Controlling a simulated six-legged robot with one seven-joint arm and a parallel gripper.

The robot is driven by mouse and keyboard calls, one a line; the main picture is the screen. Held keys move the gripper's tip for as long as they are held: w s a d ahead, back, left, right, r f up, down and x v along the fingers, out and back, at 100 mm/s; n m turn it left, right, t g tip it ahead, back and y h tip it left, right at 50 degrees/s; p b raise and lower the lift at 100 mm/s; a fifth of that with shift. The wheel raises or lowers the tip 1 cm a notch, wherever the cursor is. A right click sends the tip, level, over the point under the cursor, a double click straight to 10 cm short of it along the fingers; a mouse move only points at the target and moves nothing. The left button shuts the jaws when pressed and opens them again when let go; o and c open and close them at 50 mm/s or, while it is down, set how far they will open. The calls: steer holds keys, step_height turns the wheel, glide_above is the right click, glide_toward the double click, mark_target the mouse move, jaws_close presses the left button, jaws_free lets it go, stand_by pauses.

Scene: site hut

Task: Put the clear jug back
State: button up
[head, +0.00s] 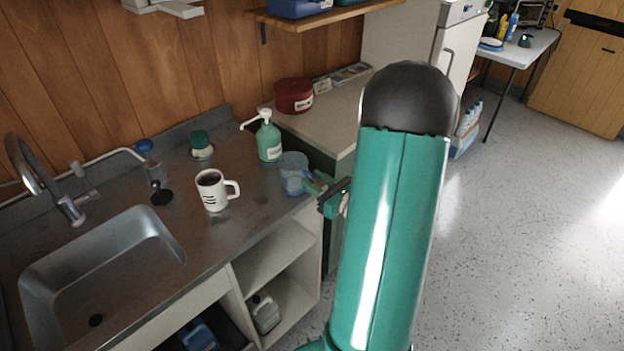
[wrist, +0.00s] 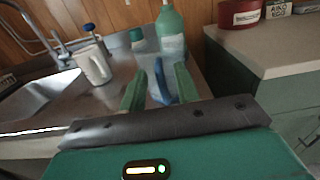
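The clear jug (head: 293,168) is a bluish see-through vessel standing upright near the front right corner of the steel sink counter (head: 245,215). In the wrist view the jug (wrist: 148,64) is straight ahead, its blue handle (wrist: 161,82) pointing towards me. My gripper (head: 316,185) is at the counter edge, just right of the jug. In the wrist view my gripper (wrist: 159,75) has its two green fingers apart, with the handle showing between them. I cannot tell whether the fingers touch it.
A green pump bottle (head: 269,140) stands close behind the jug. A white mug (head: 213,190) of dark liquid stands to its left, and a green-lidded jar (head: 201,146) farther back. The sink (head: 100,265) is at left. A red tin (head: 294,95) sits on the adjoining cabinet.

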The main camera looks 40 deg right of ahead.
steer(key=s, duration=1)
steer(key=w+a+r+n+g+y, duration=0.1)
steer(key=a+r+n+g+y, duration=0.2)
steer(key=a+n, duration=0.4)
steer(key=w+a+r+n+g+y, duration=0.1)
steer(key=a+n+g+y, duration=0.4)
steer(key=a, duration=0.5)
steer(key=a+r+n+g+y, duration=0.2)
steer(key=a+n+g, duration=0.2)
steer(key=a+n, duration=0.35)
steer(key=s+a+r+n+h, duration=0.2)
steer(key=r+n+h, duration=0.2)
steer(key=n, duration=0.4)
steer(key=s+a+r+n+h, duration=0.1)
steer(key=a+r+n+h, duration=0.2)
steer(key=r+n+h, duration=0.2)
steer(key=n+h, duration=0.1)
steer(key=n, duration=0.2)
steer(key=shift+s+a+h, duration=0.15)
steer(key=shift+s+h, duration=0.15)
steer(key=shift+s, duration=0.05)
